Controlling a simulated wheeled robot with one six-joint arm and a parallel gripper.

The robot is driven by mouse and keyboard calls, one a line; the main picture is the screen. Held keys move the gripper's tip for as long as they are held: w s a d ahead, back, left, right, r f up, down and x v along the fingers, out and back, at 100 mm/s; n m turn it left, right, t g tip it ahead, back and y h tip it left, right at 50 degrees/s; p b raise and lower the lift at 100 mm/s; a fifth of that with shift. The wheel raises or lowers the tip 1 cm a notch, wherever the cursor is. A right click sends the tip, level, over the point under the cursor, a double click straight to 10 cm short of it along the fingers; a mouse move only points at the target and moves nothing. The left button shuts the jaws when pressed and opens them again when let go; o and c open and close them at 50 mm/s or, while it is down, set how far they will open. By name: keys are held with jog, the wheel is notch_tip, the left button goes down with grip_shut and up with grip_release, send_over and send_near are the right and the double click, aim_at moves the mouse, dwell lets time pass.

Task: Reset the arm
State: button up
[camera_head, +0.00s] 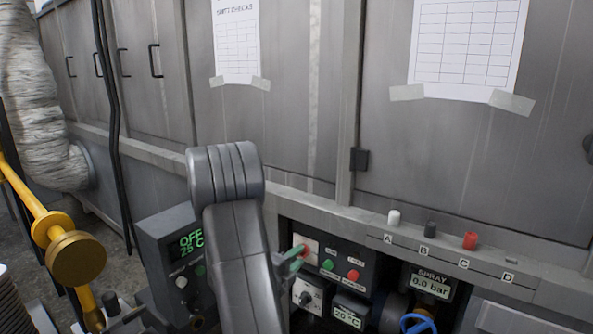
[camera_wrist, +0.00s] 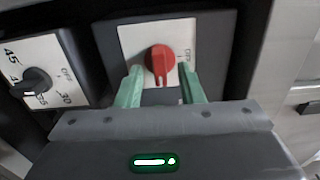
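My gripper (camera_wrist: 160,76) has two green fingers. In the wrist view they stand apart, one on each side of a red rotary knob (camera_wrist: 159,57) on a white plate marked OFF. A gap shows between each finger and the knob, so the gripper looks open and holds nothing. In the head view my grey arm reaches up and over toward the panel. The green fingertips (camera_head: 294,254) show just right of it, in front of the white switch plate (camera_head: 308,247). My arm hides part of the panel there.
A dial (camera_wrist: 36,82) sits left of the red knob. Green (camera_head: 328,264) and red (camera_head: 353,275) buttons, a spray display (camera_head: 431,284) and a blue handwheel (camera_head: 417,323) lie right of my arm. An OFF 25 °C control box (camera_head: 160,255) stands close left. A yellow pipe (camera_head: 25,190) is farther left.

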jog(key=n+p, duration=0.6)
jog(key=p, duration=0.3)
jog(key=n+p, duration=0.6)
jog(key=p, duration=0.3)
jog(key=n+p, duration=0.5)
jog(key=p, duration=0.5)
jog(key=shift+w+a+r+n, duration=0.1)
jog(key=shift+r+n, duration=0.15)
jog(key=shift+n, duration=0.15)
jog(key=shift+f, duration=0.1)
